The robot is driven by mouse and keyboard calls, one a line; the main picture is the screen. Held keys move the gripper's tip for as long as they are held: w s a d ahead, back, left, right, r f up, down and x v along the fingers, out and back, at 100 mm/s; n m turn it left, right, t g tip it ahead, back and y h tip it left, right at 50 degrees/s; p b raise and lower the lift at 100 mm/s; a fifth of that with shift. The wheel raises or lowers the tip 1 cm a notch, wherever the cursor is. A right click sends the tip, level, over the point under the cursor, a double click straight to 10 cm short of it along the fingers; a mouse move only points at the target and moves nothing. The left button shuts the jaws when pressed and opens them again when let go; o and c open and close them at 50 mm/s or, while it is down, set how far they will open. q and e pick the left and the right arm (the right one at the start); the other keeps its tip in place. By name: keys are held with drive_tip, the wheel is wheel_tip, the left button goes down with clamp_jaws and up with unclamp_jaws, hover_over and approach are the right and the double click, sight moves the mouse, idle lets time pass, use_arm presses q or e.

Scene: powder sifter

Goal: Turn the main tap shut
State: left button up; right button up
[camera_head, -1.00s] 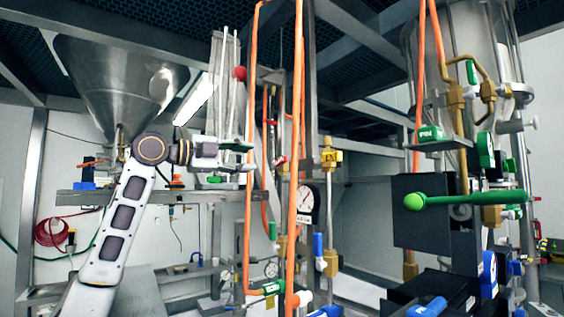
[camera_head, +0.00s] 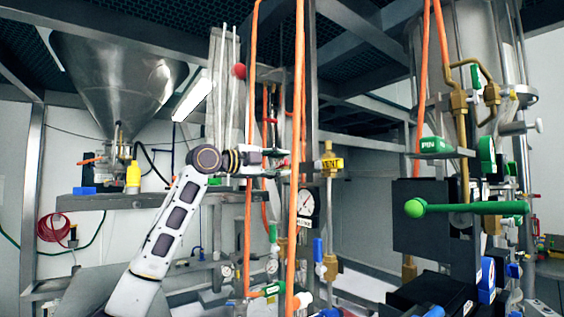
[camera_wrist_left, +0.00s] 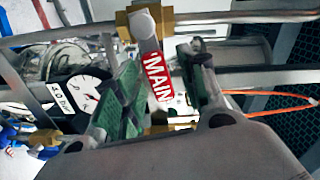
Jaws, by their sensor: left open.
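The main tap (camera_wrist_left: 158,77) has a red handle with white "MAIN" lettering and a pale rounded end, on a brass body (camera_wrist_left: 133,20). In the left wrist view it lies between the two green-padded fingers of my left gripper (camera_wrist_left: 155,92). The fingers are open, one on each side, and I cannot tell whether either touches it. In the head view my left gripper (camera_head: 277,161) reaches the pipes from the left, behind an orange hose, and largely hides the tap. My right gripper is not in view.
Orange hoses (camera_head: 296,200) run vertically close by. A pressure gauge (camera_head: 307,202) is below; it also shows in the wrist view (camera_wrist_left: 82,92). A green lever (camera_head: 465,207) sticks out at right.

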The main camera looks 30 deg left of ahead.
use_arm(q)
drive_tip(key=shift+w+d, duration=0.2)
drive_tip(key=shift+w, duration=0.3)
clamp_jaws()
